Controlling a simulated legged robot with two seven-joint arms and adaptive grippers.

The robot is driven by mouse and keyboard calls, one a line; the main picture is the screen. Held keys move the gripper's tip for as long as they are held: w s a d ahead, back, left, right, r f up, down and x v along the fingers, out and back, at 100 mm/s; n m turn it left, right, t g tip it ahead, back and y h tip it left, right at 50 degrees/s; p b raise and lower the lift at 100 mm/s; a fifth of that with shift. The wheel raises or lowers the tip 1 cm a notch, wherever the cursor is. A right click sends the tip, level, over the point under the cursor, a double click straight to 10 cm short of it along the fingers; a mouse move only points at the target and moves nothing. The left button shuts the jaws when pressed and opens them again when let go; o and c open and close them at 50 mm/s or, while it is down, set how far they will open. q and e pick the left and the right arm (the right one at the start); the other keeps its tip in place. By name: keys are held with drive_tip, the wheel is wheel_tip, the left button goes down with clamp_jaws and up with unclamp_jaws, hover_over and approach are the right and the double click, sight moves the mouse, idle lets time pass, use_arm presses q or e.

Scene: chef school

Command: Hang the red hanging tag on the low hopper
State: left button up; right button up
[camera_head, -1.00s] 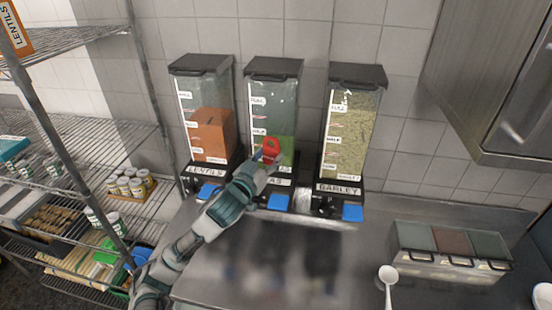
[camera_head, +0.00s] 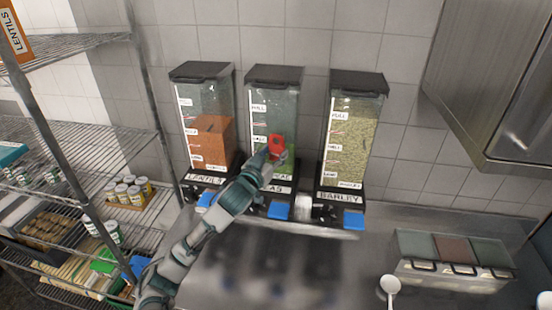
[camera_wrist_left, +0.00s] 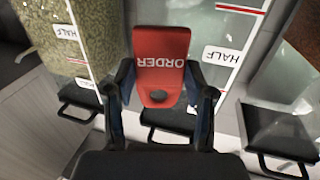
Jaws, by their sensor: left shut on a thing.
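The red tag (camera_head: 276,144) is held by my left gripper (camera_head: 267,158) in front of the middle hopper (camera_head: 263,108). In the left wrist view the tag (camera_wrist_left: 161,52) reads ORDER upside down, with a dark hole, and my left gripper (camera_wrist_left: 160,85) is shut on it. The middle hopper's green fill is low, partly hidden by the tag and hand. The lentils hopper (camera_head: 212,137) on the left is about half full. The barley hopper (camera_head: 348,135) on the right is nearly full. I cannot tell whether the tag touches the hopper. My right gripper is not in view.
Blue levers (camera_head: 278,210) stick out below the hoppers. A wire shelf (camera_head: 85,135) with cans stands at the left. A bin set (camera_head: 455,260) and a white ladle (camera_head: 390,285) are at the lower right. A steel cabinet (camera_head: 500,75) hangs at the upper right.

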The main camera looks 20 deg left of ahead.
sight(279, 155)
use_arm(q)
drive_tip(key=shift+w+a, duration=0.3)
drive_tip(key=shift+c, duration=0.6)
drive_tip(key=shift+w+d, duration=0.1)
drive_tip(key=shift+w, duration=0.15)
drive_tip(key=shift+w+d, duration=0.2)
drive_tip(key=shift+w, duration=0.1)
drive_tip(key=shift+c, duration=0.5)
drive_tip(key=shift+w+d, duration=0.15)
drive_tip(key=shift+d, duration=0.05)
drive_tip(key=shift+c, duration=0.2)
drive_tip(key=shift+o, duration=0.3)
drive_tip(key=shift+w+d+f, duration=0.2)
drive_tip(key=shift+w+f, duration=0.05)
drive_tip(key=shift+w, duration=0.1)
drive_tip(key=shift+w+f, duration=0.1)
drive_tip(key=shift+w, duration=0.05)
drive_tip(key=shift+w+d+p, duration=0.15)
drive_tip(key=shift+d+p, duration=0.1)
drive_tip(key=shift+p, duration=0.05)
clamp_jaws()
drive_tip(key=shift+d, duration=0.4)
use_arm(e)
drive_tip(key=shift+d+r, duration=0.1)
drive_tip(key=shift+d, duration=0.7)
